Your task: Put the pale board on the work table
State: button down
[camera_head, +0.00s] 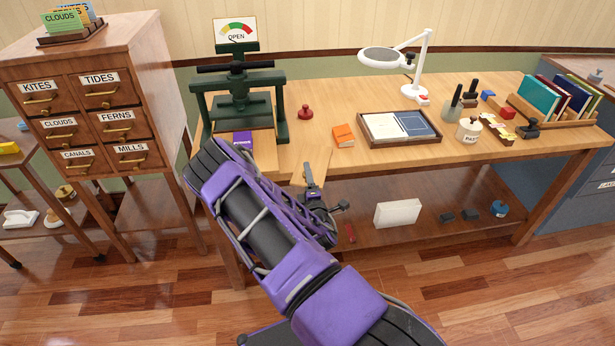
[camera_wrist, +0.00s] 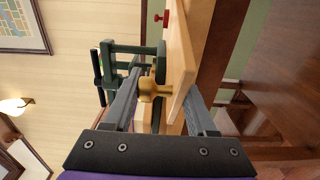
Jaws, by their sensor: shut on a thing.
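My gripper (camera_head: 312,190) is shut on a pale board (camera_head: 319,164) at the front edge of the work table (camera_head: 365,168). The board looks upright or tilted, edge toward the wrist camera. I cannot tell whether it touches the tabletop. My arm hides part of the table's front left.
A green press (camera_head: 240,100) stands at the table's left, a purple item (camera_head: 243,140) before it. A red stamp (camera_head: 305,113), orange book (camera_head: 343,135) and framed tray (camera_head: 399,142) lie to the right. A lamp (camera_head: 380,58) stands behind. Bare tabletop shows between them.

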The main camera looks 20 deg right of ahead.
jog(key=shift+f+b, duration=0.2)
jog(key=shift+b, duration=0.1)
jog(key=shift+c, duration=1)
grip_release()
jog(key=shift+r, duration=0.1)
jog(key=shift+r, duration=0.1)
